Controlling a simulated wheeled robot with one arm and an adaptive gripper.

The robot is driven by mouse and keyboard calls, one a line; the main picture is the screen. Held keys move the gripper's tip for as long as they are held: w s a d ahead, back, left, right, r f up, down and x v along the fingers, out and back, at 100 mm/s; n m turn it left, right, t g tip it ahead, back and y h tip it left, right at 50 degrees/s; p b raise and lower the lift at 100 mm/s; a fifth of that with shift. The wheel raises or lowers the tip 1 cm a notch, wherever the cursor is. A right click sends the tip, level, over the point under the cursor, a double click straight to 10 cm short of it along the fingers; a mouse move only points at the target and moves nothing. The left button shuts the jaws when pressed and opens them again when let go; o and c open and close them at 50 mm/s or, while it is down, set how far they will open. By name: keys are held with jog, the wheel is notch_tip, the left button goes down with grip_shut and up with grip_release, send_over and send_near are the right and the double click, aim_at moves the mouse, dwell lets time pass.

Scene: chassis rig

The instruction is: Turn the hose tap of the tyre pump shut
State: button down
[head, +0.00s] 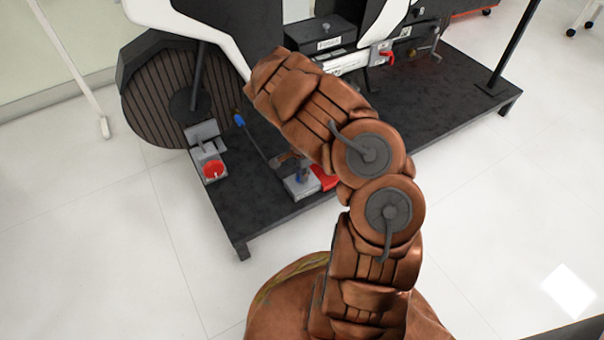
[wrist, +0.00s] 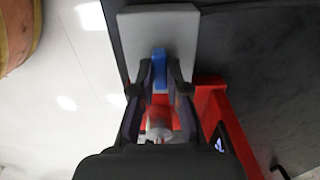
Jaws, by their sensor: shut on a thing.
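My gripper (wrist: 160,88) shows in the wrist view with its two dark fingers closed in on a narrow blue handle, which I take for the hose tap (wrist: 160,65). The handle stands between the fingertips, its long side running up the picture. Behind it is a light grey block (wrist: 185,28), with a red part and a pale cylinder below, partly hidden by my fingers. In the head view the grey block (head: 298,188) and red part (head: 326,178) sit on the black platform, and my arm hides most of the gripper. I cannot tell how far the tap is turned.
The black platform (head: 245,215) carries a grey fixture with a red round knob (head: 213,169) on the left. A thin dark rod with a blue tip (head: 239,120) rises near it. A wheel (head: 158,95) and dark boxes stand behind. White floor is clear in front.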

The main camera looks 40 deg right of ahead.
jog(key=shift+a+r+n+p, duration=0.1)
jog(key=shift+n+p, duration=0.4)
jog(key=shift+p, duration=0.35)
jog(key=shift+n+p, duration=0.8)
jog(key=shift+p, duration=0.25)
jog(key=shift+n+p, duration=0.6)
jog(key=n+p, duration=0.4)
jog(key=shift+n, duration=0.4)
jog(key=n+p, duration=0.3)
jog(key=n, duration=0.2)
jog(key=shift+n+p, duration=1.1)
jog(key=shift+n, duration=1.1)
